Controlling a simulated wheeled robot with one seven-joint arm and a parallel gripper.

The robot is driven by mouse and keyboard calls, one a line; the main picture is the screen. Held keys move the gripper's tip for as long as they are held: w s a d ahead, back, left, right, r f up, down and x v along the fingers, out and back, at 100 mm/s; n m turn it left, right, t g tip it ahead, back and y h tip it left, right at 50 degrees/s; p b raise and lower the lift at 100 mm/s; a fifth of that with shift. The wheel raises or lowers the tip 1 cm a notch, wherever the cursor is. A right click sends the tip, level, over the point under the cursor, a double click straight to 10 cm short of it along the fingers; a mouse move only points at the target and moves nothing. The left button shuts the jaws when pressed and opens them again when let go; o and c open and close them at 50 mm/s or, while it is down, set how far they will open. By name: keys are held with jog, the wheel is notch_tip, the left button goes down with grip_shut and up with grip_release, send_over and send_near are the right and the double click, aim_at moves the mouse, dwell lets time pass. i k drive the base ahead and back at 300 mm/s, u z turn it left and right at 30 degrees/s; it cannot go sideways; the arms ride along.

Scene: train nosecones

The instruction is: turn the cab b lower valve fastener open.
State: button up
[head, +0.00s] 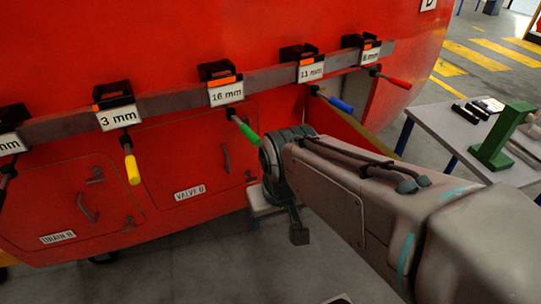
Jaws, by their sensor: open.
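The valve B panel (170,165) is on the red nosecone (210,30), with a "VALVE B" label (190,193) at its bottom and a dark curved handle (199,161). A small dark fitting at its lower right edge (249,177) looks like the lower fastener; its turn position is too small to tell. My gripper (298,234) is at the end of my arm, just right of the panel and lower than this fitting. It looks open and empty, apart from the panel as seen here. Part of it is hidden behind my wrist.
A grey rail (185,96) above the panel carries black holders with size labels. Tools with yellow (132,169), green (249,134), blue (340,105) and red (398,82) grips hang there. The drain B panel (65,200) is left. A table (440,125) stands right.

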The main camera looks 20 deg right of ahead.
aim_at(252, 180)
jog(key=z, duration=2.25)
jog(key=k, duration=0.75)
jog(key=u, duration=2.1)
jog(key=i, duration=0.5)
jog(key=z, duration=0.05)
